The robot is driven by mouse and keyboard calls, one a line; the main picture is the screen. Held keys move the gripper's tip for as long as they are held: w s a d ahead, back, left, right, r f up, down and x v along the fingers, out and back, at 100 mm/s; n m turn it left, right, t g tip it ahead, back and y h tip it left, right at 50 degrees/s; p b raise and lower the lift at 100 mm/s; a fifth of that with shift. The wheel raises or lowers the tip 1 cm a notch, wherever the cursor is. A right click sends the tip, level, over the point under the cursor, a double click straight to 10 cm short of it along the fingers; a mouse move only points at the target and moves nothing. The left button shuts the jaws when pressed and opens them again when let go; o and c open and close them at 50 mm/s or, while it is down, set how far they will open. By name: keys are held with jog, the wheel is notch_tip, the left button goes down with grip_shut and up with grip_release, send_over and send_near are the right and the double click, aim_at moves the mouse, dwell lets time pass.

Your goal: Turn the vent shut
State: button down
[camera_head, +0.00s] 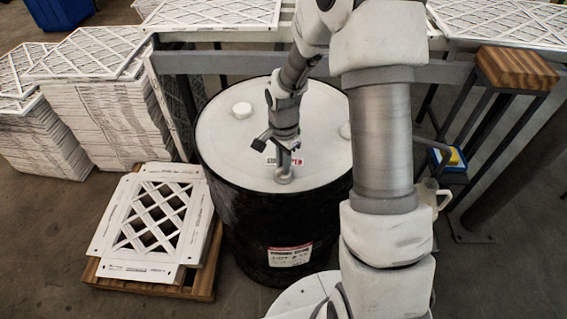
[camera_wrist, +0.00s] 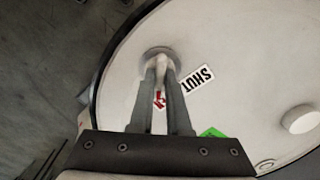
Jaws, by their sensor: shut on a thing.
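The vent (camera_head: 284,178) is a small grey round fitting near the front edge of the white drum lid (camera_head: 230,150). In the wrist view the vent (camera_wrist: 149,53) shows its round base, with a pale handle standing between my fingertips. My gripper (camera_head: 285,163) points down over the vent and is shut on the handle; it also shows in the wrist view (camera_wrist: 161,72). A white label reading SHUT (camera_wrist: 197,80) lies beside the vent. A red mark (camera_wrist: 160,98) and part of a green label (camera_wrist: 211,132) show near my fingers. The handle's exact angle is hard to tell.
The black drum (camera_head: 265,225) stands on the floor. A pallet with white filter frames (camera_head: 150,225) is at its left, and stacked filters (camera_head: 105,110) stand behind. White caps (camera_head: 242,110) rise from the lid. A metal rail (camera_head: 235,62) runs behind the drum.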

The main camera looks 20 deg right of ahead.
jog(key=n+b, duration=0.1)
jog(key=n, duration=0.3)
jog(key=shift+n, duration=0.4)
jog(key=n, duration=0.4)
jog(key=shift+n, duration=0.3)
jog(key=n, duration=0.4)
jog(key=shift+n, duration=0.3)
jog(key=shift+n+p, duration=0.3)
jog(key=shift+n, duration=1.7)
jog(key=c, duration=0.9)
grip_release()
